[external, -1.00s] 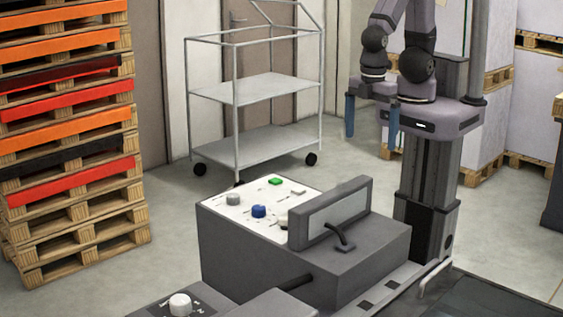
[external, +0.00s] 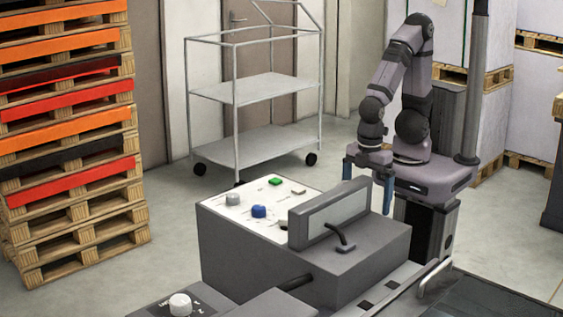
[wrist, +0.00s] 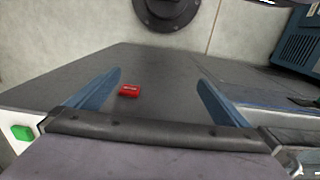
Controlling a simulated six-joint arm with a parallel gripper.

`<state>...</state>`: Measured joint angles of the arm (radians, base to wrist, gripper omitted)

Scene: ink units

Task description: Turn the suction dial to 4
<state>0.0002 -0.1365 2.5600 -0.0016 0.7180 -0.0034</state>
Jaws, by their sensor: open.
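The control box has a white sloped panel with a grey dial (external: 233,199) and a blue dial (external: 259,211). A white dial (external: 180,305) sits on a dark plate with markings on the lower box at the front. The lettering is too small to read, so I cannot tell which is the suction dial or where it points. My gripper (external: 369,184) is open, with blue fingers pointing down, behind and to the right of the panel, apart from all dials. In the wrist view my gripper (wrist: 159,80) has nothing between its fingertips; no dial is clear there.
A green button (external: 275,181) and a small grey switch (external: 298,191) are on the panel. A raised display housing (external: 330,212) stands at its right edge. In the wrist view, a red part (wrist: 130,90) lies on a dark surface. A trolley (external: 255,90) and stacked pallets (external: 70,130) stand behind.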

